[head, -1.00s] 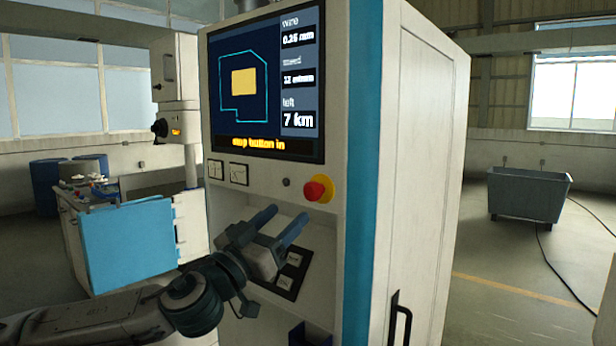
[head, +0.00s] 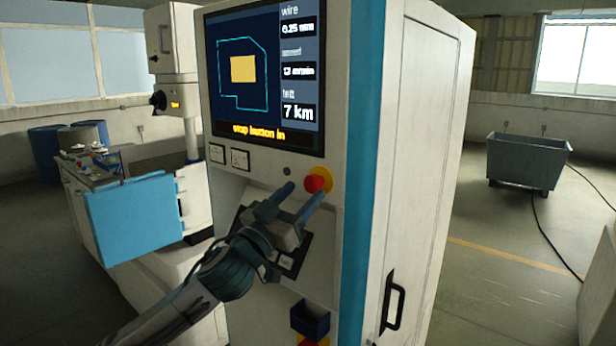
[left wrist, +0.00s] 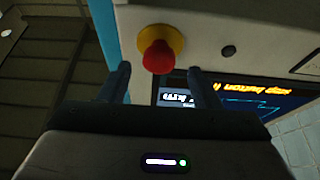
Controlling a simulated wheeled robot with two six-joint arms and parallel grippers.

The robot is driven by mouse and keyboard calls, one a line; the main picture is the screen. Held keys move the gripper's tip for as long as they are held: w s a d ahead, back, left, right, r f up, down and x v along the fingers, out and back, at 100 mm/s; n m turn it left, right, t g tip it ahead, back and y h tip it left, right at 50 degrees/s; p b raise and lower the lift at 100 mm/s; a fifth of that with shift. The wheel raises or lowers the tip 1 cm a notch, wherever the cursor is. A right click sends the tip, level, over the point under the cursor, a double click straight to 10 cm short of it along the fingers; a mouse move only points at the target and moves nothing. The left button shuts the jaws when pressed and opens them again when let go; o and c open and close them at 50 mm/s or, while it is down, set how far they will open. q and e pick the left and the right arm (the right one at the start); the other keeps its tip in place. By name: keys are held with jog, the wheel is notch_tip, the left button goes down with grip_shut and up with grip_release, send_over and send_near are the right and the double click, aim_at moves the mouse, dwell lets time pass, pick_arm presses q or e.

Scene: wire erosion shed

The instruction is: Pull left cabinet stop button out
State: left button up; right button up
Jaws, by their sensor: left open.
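The red stop button (head: 315,183) with its yellow collar sits on the white cabinet front (head: 265,170), below the screen (head: 265,85). The screen reads "stop button in". My left gripper (head: 304,194) is open, its two dark fingers pointing at the button from below and in front. In the left wrist view the red button (left wrist: 158,58) lies between the lines of the two fingers, beyond their tips, and nothing is held. My right gripper is not in view.
A dark blue box (head: 310,318) sticks out low on the cabinet front. A black door handle (head: 394,303) is on the cabinet's right side. A light blue panel (head: 135,220) stands at left. A grey wheeled bin (head: 528,163) and a cable are at right.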

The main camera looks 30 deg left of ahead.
aim_at(310, 186)
pick_arm(q)
jog(key=shift+p+x, duration=0.85)
jog(key=shift+x, duration=0.35)
jog(key=shift+w+r, duration=0.15)
jog(key=shift+w, duration=0.2)
